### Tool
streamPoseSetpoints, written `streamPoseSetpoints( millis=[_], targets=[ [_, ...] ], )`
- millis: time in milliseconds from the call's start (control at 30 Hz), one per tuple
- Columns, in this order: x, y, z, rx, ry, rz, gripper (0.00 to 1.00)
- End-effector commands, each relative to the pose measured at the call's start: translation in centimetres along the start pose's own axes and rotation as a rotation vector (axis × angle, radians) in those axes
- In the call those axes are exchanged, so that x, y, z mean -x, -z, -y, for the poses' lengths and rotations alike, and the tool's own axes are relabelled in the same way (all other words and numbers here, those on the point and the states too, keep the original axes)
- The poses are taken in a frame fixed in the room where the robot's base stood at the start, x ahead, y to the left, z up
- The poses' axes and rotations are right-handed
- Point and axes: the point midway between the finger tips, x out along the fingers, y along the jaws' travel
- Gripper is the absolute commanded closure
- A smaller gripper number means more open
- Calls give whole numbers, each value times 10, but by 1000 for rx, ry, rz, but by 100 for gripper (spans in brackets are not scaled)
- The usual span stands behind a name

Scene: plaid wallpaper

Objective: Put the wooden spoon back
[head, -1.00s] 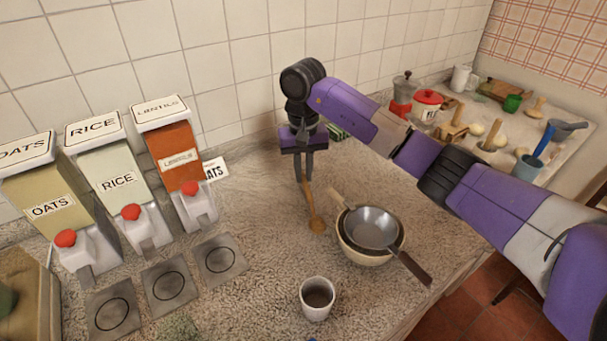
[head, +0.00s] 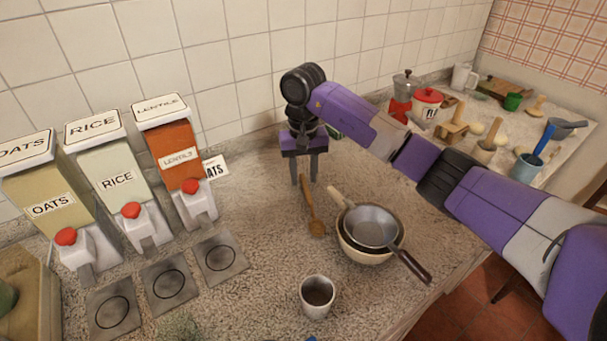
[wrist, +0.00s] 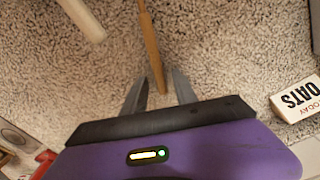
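The wooden spoon (head: 310,203) lies on the speckled counter, left of the stacked bowls, with its bowl end toward the front. My gripper (head: 305,182) is at the handle end, fingers apart. In the wrist view the spoon handle (wrist: 151,45) runs up between the two open fingers of my gripper (wrist: 160,82), with gaps on both sides. The spoon's bowl end is out of that view.
Nested pans (head: 372,227) with protruding handles stand just right of the spoon. A cup (head: 317,296) stands in front. Cereal dispensers (head: 118,180) and an OATS card (head: 215,168) are at left. A side surface (head: 560,125) at right holds utensils, a crock and jars.

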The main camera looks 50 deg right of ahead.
Motion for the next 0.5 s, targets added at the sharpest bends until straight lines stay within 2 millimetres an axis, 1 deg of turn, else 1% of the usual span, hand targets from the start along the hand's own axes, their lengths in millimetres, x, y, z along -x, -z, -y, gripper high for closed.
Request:
streamPoseSetpoints(
  millis=[67,167,400,500],
  targets=[
    [6,1,0,0,-1,-2,66],
    [21,2,-1,0,-1,-5,66],
    [71,2,-1,0,-3,-6,66],
    [89,1,-1,-1,-3,-3,66]
  ],
)
